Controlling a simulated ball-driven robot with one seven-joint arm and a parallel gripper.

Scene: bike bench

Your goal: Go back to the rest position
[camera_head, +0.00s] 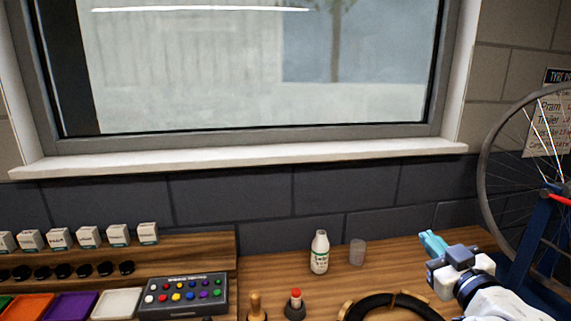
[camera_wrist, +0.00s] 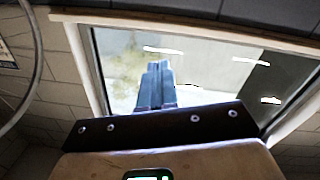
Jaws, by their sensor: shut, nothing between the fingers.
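My gripper (camera_head: 433,243) is at the lower right in the head view, above the wooden bench (camera_head: 285,267). Its light-blue fingers are shut with nothing between them. In the wrist view my gripper (camera_wrist: 157,75) points up toward the window, its fingers together. It is right of a white bottle (camera_head: 320,252) and a small translucent cup (camera_head: 357,252), and apart from both.
A bicycle wheel (camera_head: 484,150) stands at the right, close to my arm. A tray of coloured buttons (camera_head: 183,294) and a row of small white boxes (camera_head: 88,237) are at the left. A window (camera_head: 250,75) is behind.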

